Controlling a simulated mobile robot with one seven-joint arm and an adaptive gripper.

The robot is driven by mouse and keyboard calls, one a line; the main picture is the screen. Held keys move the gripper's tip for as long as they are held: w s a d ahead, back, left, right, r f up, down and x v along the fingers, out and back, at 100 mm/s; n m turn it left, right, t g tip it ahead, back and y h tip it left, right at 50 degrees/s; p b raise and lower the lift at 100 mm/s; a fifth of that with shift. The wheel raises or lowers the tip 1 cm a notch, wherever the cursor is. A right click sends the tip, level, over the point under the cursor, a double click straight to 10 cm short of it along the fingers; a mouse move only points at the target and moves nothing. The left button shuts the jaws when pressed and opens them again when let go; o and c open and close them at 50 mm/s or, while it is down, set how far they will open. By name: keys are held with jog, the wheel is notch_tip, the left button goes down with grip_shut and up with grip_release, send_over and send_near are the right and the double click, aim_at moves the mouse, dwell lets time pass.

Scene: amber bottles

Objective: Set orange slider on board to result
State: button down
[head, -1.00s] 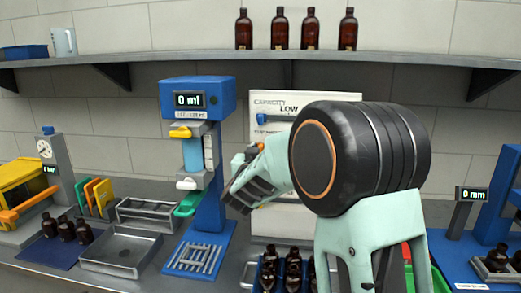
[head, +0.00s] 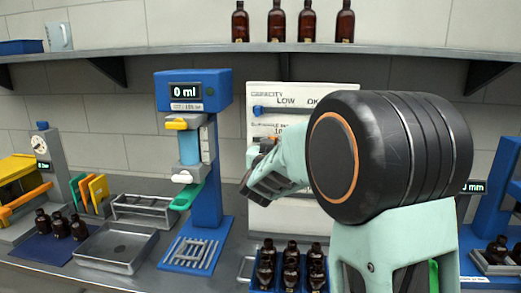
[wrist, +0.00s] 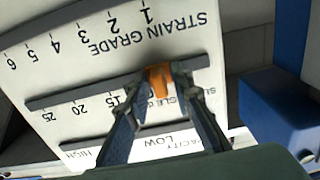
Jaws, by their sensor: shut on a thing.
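The white board (head: 300,95) stands upright behind my arm, and much of it is hidden. In the wrist view it appears upside down, with a "STRAIN GRADE" scale, a middle scale showing 15, 20 and 25, and a "CAPACITY" scale. The orange slider (wrist: 158,82) sits on the middle rail, right of the 15 mark in the wrist view. My gripper (wrist: 155,85) is shut on it, one finger on each side. In the head view my gripper (head: 262,150) is at the board's left part. The number under the slider is hidden by the fingers.
A blue slider (head: 257,110) sits at the left end of the top rail. A blue dispenser (head: 205,90) stands close to the left of my gripper. A blue crate of amber bottles (head: 290,268) stands below. More bottles (head: 308,22) line the shelf.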

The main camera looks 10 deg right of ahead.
jog(key=shift+s+d, duration=0.25)
jog(key=shift+d, duration=0.55)
jog(key=c, duration=2)
grip_release()
jog(key=v, duration=1.2)
jog(key=shift+a+r, duration=0.1)
